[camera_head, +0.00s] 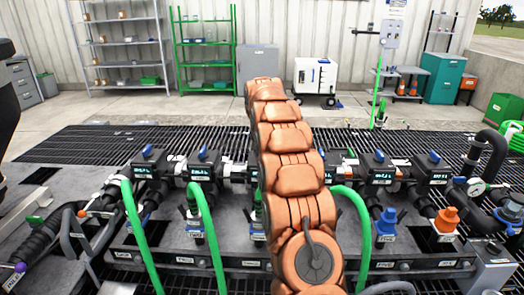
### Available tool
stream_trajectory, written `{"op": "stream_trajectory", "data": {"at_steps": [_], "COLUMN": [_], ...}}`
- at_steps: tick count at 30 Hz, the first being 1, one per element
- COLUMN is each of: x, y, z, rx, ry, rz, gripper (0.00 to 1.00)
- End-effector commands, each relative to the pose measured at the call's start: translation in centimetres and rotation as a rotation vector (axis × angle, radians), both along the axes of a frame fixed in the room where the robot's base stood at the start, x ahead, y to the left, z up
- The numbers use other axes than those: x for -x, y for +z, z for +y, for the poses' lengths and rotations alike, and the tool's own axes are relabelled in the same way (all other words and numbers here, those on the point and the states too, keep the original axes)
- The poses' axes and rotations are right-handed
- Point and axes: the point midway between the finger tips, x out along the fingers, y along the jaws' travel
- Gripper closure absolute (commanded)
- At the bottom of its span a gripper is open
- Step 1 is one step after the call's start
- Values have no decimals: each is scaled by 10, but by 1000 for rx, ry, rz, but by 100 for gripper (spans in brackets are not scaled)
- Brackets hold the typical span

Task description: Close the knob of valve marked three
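A row of black valves with blue knobs crosses the manifold (220,245). Blue knobs show on the far left valve (147,151), the second valve (203,154), and the right-hand valves (379,155) and (434,157). The lettering is too small to read surely, so I cannot tell which valve is marked three. My copper-coloured arm covers the middle of the row. My gripper does not show.
Green hoses (140,235) and (207,230) loop over the manifold's front, with another (362,225) right of my arm. Shelves (205,40) and a white unit (315,76) stand behind. Grating (90,145) lies behind the manifold.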

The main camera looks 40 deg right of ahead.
Motion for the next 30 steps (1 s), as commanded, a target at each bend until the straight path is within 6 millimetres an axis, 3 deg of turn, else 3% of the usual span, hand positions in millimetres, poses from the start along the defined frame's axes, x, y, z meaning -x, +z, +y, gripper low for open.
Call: {"op": "stream_trajectory", "data": {"at_steps": [8,9,15,30], "x": [2,1,1,3], "y": [-2,-1,-1,8], "z": [-1,-1,0,2], "rx": [-3,-2,-1,0], "ry": [-4,-4,-1,0], "rz": [4,4,3,0], "gripper": [100,81,60,59]}}
